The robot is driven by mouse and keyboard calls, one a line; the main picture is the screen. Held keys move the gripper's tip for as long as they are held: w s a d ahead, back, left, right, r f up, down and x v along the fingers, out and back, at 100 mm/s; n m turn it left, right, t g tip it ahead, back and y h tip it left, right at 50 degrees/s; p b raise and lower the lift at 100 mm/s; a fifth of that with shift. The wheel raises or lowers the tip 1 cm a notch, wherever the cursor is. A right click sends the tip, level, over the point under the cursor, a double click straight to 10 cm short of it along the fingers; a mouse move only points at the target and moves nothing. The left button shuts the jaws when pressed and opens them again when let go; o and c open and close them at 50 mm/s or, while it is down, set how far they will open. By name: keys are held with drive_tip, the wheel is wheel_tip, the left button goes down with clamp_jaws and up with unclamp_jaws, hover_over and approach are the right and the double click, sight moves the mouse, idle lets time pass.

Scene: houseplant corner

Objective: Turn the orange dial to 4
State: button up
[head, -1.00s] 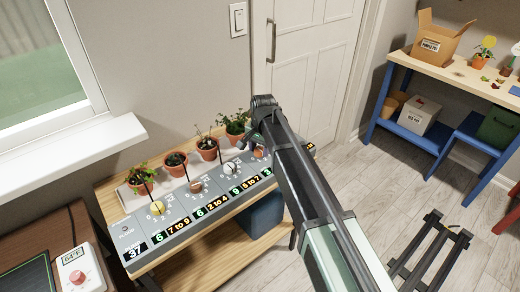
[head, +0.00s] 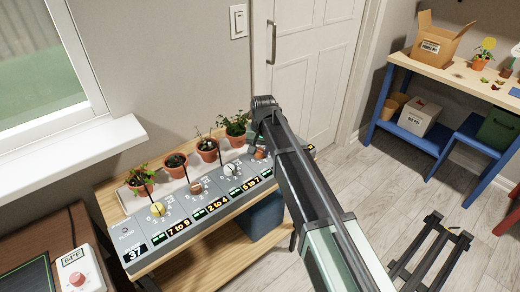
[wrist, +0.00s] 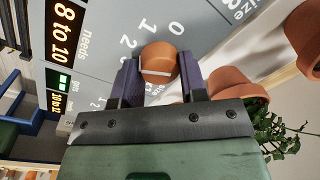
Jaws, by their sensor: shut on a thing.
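The orange dial (wrist: 158,56) sits on the grey panel in the wrist view, with a white line across it running roughly left to right. My gripper (wrist: 159,66) has its two purple fingers closed on either side of the dial. The printed numbers 0, 1 and 2 show beside it; the rest of its scale is hidden by the fingers. I cannot tell which number the line marks. In the head view a little of the orange dial (head: 260,154) shows beside my arm, which hides the fingers.
The grey panel (head: 128,232) lies on a wooden table and has yellow (head: 157,209), brown (head: 196,187) and white (head: 230,169) dials to the left. Several potted plants stand behind it. A terracotta pot (wrist: 236,82) is close beside the right finger. A display reads "8 to 10" (wrist: 63,32).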

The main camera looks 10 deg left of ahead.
sight(260, 149)
drive_tip(key=n, duration=0.6)
drive_tip(key=shift+a, duration=0.1)
drive_tip(key=n, duration=0.5)
drive_tip(key=shift+a+g, duration=0.1)
drive_tip(key=shift+g, duration=0.2)
drive_tip(key=shift+n, duration=0.4)
drive_tip(key=o, duration=0.9)
drive_tip(key=shift+o, duration=0.2)
wheel_tip(260, 149, up, 11)
drive_tip(key=p, duration=1.1)
drive_tip(key=shift+w, duration=0.3)
drive_tip(key=shift+f, duration=0.15)
